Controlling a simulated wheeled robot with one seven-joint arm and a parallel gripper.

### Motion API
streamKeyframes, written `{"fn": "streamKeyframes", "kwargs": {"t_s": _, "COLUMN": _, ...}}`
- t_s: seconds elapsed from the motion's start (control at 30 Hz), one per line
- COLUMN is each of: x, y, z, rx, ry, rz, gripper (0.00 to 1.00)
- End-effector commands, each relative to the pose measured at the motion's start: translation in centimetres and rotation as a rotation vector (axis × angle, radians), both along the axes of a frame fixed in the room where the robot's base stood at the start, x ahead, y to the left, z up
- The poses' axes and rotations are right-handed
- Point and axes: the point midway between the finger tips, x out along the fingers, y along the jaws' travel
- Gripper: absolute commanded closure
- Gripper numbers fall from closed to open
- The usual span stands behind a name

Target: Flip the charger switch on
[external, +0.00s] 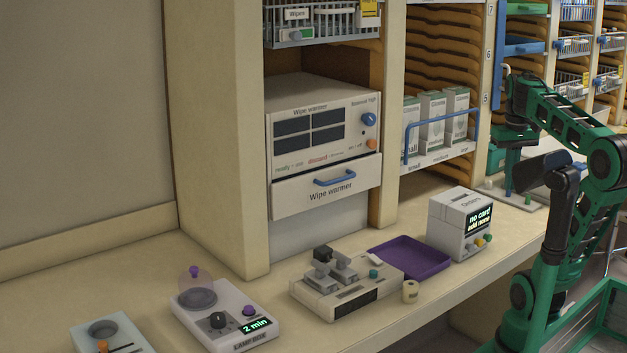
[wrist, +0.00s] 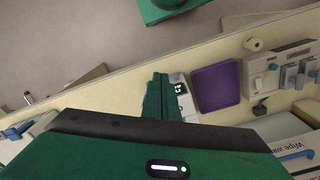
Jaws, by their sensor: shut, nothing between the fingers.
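The likely charger is a beige unit (external: 318,297) on the counter with a dark front panel, grey upright blocks, a black block on top and a teal knob (external: 374,273). It also shows at the right of the wrist view (wrist: 254,85). No label on it is readable, and I cannot tell which part is its switch or how it is set. My gripper (external: 508,190) is over the right part of the counter, well apart from the unit and past the white card box. In the wrist view its green fingers (wrist: 160,78) are together and empty.
A purple tray (external: 415,257) and a small cream cylinder (external: 410,291) sit beside the unit. The white card box (external: 452,222) stands between it and my gripper. A lamp box (external: 225,315) is at the left. The wipe warmer (external: 322,140) and shelves rise behind.

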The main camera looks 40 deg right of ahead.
Motion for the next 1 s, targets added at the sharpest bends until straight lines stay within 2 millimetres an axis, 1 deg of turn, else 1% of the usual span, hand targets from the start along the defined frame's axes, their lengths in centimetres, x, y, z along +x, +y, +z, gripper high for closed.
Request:
{"fn": "streamKeyframes", "kwargs": {"t_s": 0.17, "x": 2.6, "y": 1.2, "z": 0.2, "rx": -0.015, "ry": -0.009, "rz": 0.05, "gripper": 1.0}}
{"fn": "streamKeyframes", "kwargs": {"t_s": 0.27, "x": 4.6, "y": 2.3, "z": 0.3, "rx": -0.027, "ry": -0.02, "rz": 0.086, "gripper": 1.0}}
{"fn": "streamKeyframes", "kwargs": {"t_s": 0.37, "x": 7.1, "y": 4.1, "z": 0.4, "rx": -0.039, "ry": -0.034, "rz": 0.133, "gripper": 1.0}}
{"fn": "streamKeyframes", "kwargs": {"t_s": 0.47, "x": 9.5, "y": 6.3, "z": 0.5, "rx": -0.049, "ry": -0.052, "rz": 0.18, "gripper": 1.0}}
{"fn": "streamKeyframes", "kwargs": {"t_s": 0.6, "x": 12.6, "y": 10.0, "z": 0.5, "rx": -0.058, "ry": -0.078, "rz": 0.247, "gripper": 1.0}}
{"fn": "streamKeyframes", "kwargs": {"t_s": 0.67, "x": 13.8, "y": 11.8, "z": 0.5, "rx": -0.061, "ry": -0.09, "rz": 0.274, "gripper": 1.0}}
{"fn": "streamKeyframes", "kwargs": {"t_s": 0.7, "x": 14.5, "y": 13.0, "z": 0.4, "rx": -0.061, "ry": -0.099, "rz": 0.293, "gripper": 1.0}}
{"fn": "streamKeyframes", "kwargs": {"t_s": 0.77, "x": 15.5, "y": 15.0, "z": 0.4, "rx": -0.062, "ry": -0.11, "rz": 0.322, "gripper": 1.0}}
{"fn": "streamKeyframes", "kwargs": {"t_s": 0.9, "x": 17.5, "y": 19.9, "z": 0.2, "rx": -0.058, "ry": -0.141, "rz": 0.386, "gripper": 1.0}}
{"fn": "streamKeyframes", "kwargs": {"t_s": 1.0, "x": 18.3, "y": 23.1, "z": 0.0, "rx": -0.053, "ry": -0.159, "rz": 0.425, "gripper": 1.0}}
